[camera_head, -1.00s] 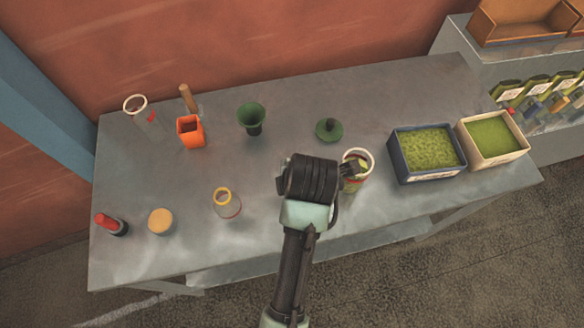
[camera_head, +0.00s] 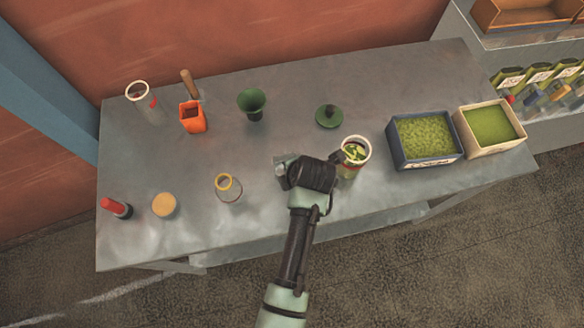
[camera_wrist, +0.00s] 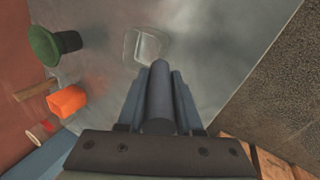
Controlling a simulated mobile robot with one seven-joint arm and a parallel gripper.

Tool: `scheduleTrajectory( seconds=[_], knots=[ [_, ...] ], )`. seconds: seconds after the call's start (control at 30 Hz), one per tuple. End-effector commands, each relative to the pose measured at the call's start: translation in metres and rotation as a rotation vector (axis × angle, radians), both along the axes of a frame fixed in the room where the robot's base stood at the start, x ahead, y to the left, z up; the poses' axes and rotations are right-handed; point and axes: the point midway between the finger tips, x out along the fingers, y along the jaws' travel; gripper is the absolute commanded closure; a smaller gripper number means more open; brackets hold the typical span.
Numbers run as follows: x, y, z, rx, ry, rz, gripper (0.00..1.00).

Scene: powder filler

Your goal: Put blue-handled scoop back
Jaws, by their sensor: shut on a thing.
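My gripper (camera_wrist: 158,100) is shut on a scoop's smooth, dull blue-grey handle (camera_wrist: 160,90), which runs forward between the fingers in the wrist view. The scoop's clear, squarish bowl (camera_wrist: 148,46) shows beyond the handle, over the grey tabletop. I cannot tell whether the bowl touches the table. In the head view my gripper (camera_head: 284,171) points left over the middle of the table, and the pale scoop bowl shows just past it. A clear jar (camera_head: 354,158) with a pale rim and green contents stands right of my gripper. My wrist partly hides the scoop.
A blue bin (camera_head: 391,150) and a cream bin (camera_head: 462,134) of green material stand at right. Behind are a green funnel (camera_head: 251,104), a green lid (camera_head: 328,116) and an orange container (camera_head: 193,118). A yellow-rimmed flask (camera_head: 228,188) stands left. Bare table lies between flask and funnel.

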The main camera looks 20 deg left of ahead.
Motion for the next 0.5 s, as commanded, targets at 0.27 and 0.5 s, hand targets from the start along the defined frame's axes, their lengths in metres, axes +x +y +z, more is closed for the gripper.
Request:
scheduleTrajectory(
  seconds=[0.27,0.5],
  knots=[
    [0.0008,0.0003,-0.0013,0.001,-0.002,0.0,1.0],
    [0.0003,0.0,-0.0033,-0.001,-0.001,0.0,0.39]
  ],
)
